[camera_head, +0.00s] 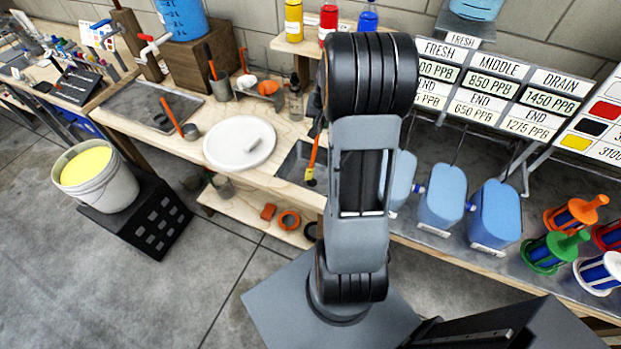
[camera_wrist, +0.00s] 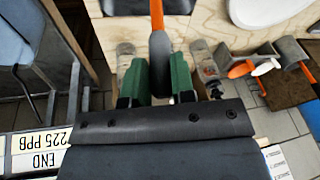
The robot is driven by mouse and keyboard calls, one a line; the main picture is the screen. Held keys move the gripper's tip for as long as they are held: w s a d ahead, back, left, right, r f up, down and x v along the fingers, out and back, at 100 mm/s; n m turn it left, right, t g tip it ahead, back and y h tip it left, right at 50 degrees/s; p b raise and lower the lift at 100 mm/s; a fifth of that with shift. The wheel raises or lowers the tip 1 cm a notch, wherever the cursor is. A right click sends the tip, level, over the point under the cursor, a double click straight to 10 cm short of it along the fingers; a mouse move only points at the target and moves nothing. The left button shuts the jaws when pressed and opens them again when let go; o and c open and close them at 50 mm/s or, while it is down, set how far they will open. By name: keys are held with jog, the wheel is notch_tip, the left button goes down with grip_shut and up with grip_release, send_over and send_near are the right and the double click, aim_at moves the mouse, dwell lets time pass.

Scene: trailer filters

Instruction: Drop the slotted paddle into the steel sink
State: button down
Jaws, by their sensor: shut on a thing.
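In the wrist view, my gripper (camera_wrist: 160,92) has its green-padded fingers closed around the grey part of an orange-handled tool (camera_wrist: 157,48), which appears to be the slotted paddle. Its orange handle points toward the top of the picture; no slots can be made out. My gripper is hidden behind my arm in the head view. The steel sink (camera_head: 286,168) is a dark grey basin set in the wooden bench, just left of my arm. An orange-handled tool with a yellow end (camera_head: 311,158) shows over the sink; I cannot tell whether it is the held one.
A round white plate (camera_head: 238,142) lies left of the sink. Blue containers (camera_head: 443,195) and a row of PPB signs (camera_head: 490,85) stand to the right. A bucket of yellow stuff (camera_head: 92,178) stands on a black crate at the left. The floor in front is clear.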

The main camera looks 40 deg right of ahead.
jog(key=shift+f+b, duration=2)
jog(key=shift+f, duration=1.25)
jog(key=c, duration=0.9)
grip_release()
jog(key=shift+r, duration=0.1)
jog(key=b+v, duration=0.1)
jog(key=v, duration=1.2)
jog(key=shift+s+r, duration=0.15)
jog(key=shift+r, duration=0.2)
jog(key=s+a+n, duration=0.3)
jog(key=a, duration=0.4)
jog(key=s+a+n, duration=0.3)
jog(key=s+a, duration=0.1)
jog(key=a, duration=0.4)
jog(key=s+a+n+t, duration=0.1)
jog(key=s+a+n, duration=0.1)
jog(key=s+a, duration=0.2)
jog(key=shift+s+a+f+n+y, duration=0.1)
jog(key=shift+a+n+y, duration=0.1)
jog(key=shift+a, duration=0.75)
jog(key=shift+s+a+f+n+y, duration=0.1)
jog(key=shift+a+n+y, duration=0.1)
jog(key=shift+a, duration=0.7)
